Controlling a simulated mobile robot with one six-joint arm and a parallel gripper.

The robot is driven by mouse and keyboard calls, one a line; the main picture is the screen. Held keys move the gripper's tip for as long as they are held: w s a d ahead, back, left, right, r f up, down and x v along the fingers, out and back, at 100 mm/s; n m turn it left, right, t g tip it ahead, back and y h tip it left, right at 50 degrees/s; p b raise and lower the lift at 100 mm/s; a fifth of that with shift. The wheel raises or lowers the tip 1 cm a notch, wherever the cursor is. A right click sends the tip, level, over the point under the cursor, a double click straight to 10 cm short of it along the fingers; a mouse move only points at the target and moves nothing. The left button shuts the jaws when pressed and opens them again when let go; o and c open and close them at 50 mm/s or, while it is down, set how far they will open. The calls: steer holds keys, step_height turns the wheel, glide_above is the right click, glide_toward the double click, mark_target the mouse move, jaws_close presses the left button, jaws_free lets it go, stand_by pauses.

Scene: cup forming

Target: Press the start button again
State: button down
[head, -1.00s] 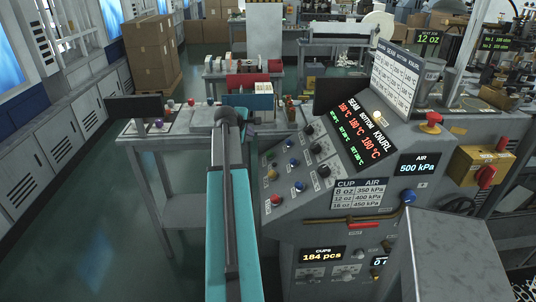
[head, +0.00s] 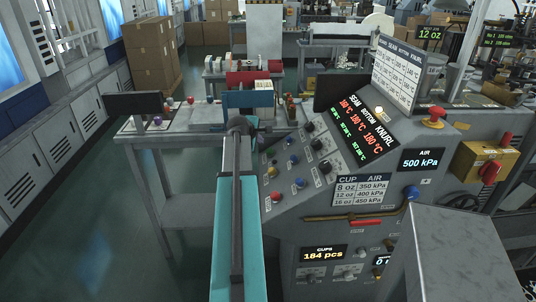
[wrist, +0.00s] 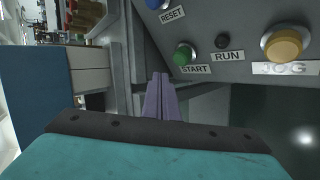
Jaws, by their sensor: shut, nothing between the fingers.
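The green START button (wrist: 185,54) is on the grey control panel in the wrist view, with its START label beside it. My gripper (wrist: 160,78) is shut and empty, its two fingertips together just below and left of the button. I cannot tell whether they touch it. The panel's other buttons (head: 275,198) show to the right of the arm.
Near the fingers are a blue RESET button (wrist: 154,4), a dark RUN lamp (wrist: 222,41) and a large yellow JOG button (wrist: 285,43). A red emergency knob (head: 433,117) tops the machine. A brass-coloured bar (head: 345,217) juts across the panel's front. Open floor lies left.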

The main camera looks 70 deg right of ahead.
steer(key=shift+s+d+f, duration=0.25)
steer(key=shift+s+f, duration=0.45)
steer(key=shift+f, duration=0.3)
steer(key=shift+s+d+f+b, duration=0.2)
steer(key=shift+s+f+b, duration=0.25)
steer(key=shift+f, duration=0.3)
stand_by(2.8)
steer(key=shift+r, duration=0.1)
steer(key=shift+w+a+r+p, duration=0.2)
steer(key=shift+w+r+p, duration=0.35)
steer(key=shift+r, duration=0.1)
steer(key=shift+r, duration=0.1)
stand_by(0.4)
steer(key=shift+w+a+r+p, duration=0.25)
steer(key=shift+w+r+p, duration=0.4)
steer(key=shift+r, duration=0.35)
steer(key=shift+w+a+r+p, duration=0.25)
steer(key=shift+w+r+p, duration=0.25)
steer(key=shift+w+r, duration=0.35)
steer(key=shift+s+r, duration=0.1)
steer(key=shift+s, duration=0.05)
